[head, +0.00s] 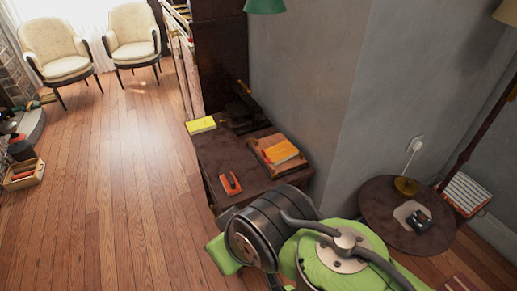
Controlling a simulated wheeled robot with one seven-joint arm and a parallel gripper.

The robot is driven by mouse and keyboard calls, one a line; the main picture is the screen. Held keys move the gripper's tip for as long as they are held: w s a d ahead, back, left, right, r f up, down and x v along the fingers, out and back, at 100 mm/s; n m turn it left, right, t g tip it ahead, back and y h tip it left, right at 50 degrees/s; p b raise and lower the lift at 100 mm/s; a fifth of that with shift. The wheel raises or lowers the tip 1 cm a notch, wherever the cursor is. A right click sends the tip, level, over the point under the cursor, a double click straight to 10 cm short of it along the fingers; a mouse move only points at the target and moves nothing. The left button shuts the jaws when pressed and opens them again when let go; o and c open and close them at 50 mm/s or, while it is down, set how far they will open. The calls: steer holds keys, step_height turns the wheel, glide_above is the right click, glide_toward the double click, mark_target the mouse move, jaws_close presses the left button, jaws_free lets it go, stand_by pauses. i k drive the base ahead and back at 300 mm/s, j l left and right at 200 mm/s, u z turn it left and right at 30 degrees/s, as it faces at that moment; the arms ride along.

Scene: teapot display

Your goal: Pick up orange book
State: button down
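An orange book (282,153) lies on a brown flat tray or larger book (262,158) at the right side of a dark wooden table, close to the grey wall. A smaller orange-red flat item (225,190) lies near the table's front edge with a dark object (233,180) on top; I cannot tell whether it is also a book. A yellow book (201,125) lies at the table's far left corner. My green and dark arm reaches in from the bottom, in front of the table's near end. My gripper does not show.
The dark table (215,155) stands against the wall, with a dark object (243,108) at its back. A round side table (405,215) with a lamp base is at right. Two cream chairs (55,48) stand far left. The wooden floor (120,190) left of the table is clear.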

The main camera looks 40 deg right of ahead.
mark_target(283, 151)
steer(key=i+j+z, duration=0.2)
steer(key=j, duration=0.2)
steer(key=i+j+z, duration=0.2)
steer(key=j, duration=0.2)
steer(key=j+z, duration=0.25)
steer(key=j, duration=0.2)
steer(key=i+j+z, duration=0.2)
steer(key=j, duration=0.3)
steer(key=i+j+z, duration=0.75)
steer(key=i+z, duration=0.3)
steer(key=i, duration=0.25)
steer(key=i+j+z, duration=0.3)
steer(key=i, duration=0.2)
steer(key=l, duration=0.1)
